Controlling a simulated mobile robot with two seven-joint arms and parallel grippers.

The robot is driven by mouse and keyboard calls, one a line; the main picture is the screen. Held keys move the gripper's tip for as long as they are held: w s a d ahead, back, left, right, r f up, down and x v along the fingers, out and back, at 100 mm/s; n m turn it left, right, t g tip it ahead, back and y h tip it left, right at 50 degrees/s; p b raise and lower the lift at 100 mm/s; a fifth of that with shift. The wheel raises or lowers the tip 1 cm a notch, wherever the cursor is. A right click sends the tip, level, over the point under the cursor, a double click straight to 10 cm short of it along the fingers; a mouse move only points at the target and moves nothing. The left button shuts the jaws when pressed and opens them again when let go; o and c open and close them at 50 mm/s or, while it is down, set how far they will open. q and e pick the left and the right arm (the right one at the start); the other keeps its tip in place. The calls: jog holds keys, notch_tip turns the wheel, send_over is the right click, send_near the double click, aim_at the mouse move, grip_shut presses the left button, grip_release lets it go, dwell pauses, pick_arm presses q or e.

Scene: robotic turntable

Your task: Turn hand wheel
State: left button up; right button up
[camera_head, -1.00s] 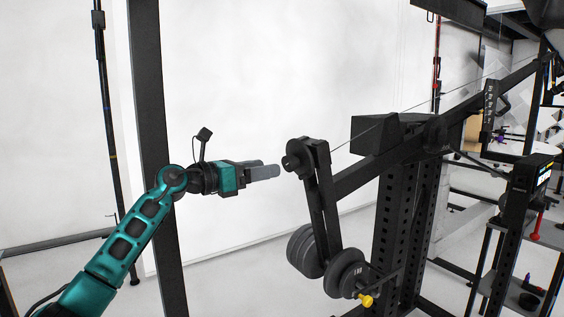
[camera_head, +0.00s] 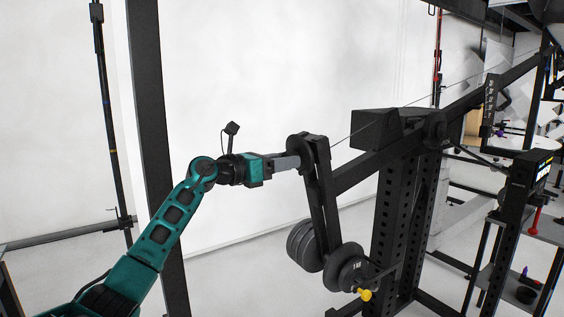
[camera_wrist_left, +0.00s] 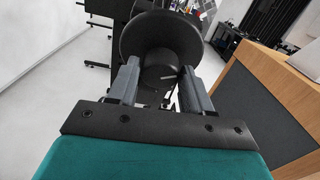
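The hand wheel (camera_wrist_left: 160,38) is a dark round disc with a stubby hub (camera_wrist_left: 158,75) facing me in the left wrist view. In the head view the wheel (camera_head: 297,147) sits at the upper end of a black linkage. My left gripper (camera_wrist_left: 155,72) has its two grey fingers apart, one on each side of the hub. I cannot tell whether the fingers touch it. In the head view my left gripper (camera_head: 298,160) reaches the wheel from the left, and its fingertips overlap the wheel's face. My right gripper is not in view.
Below the wheel hang dark weight plates (camera_head: 348,268) with a yellow knob (camera_head: 365,294). A perforated black post (camera_head: 396,215) stands to the right, and a tall dark post (camera_head: 156,130) stands behind my left arm. The white wall area between is open.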

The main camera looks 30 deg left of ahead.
pick_arm(q)
jog(key=c, duration=0.6)
jog(key=shift+c, duration=0.2)
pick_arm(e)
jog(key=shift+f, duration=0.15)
pick_arm(q)
jog(key=m+t+y+b, duration=0.1)
jog(key=m, duration=0.3)
jog(key=m+t+y+b, duration=0.1)
jog(key=m+y+b, duration=0.1)
jog(key=m, duration=0.1)
jog(key=shift+d+f+m, duration=0.1)
jog(key=shift+d+m, duration=0.05)
jog(key=shift+m, duration=0.25)
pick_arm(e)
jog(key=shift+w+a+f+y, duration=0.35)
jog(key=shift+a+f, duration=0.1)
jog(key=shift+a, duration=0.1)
pick_arm(q)
jog(key=shift+y, duration=0.4)
jog(key=o, duration=1.1)
jog(key=shift+c, duration=0.2)
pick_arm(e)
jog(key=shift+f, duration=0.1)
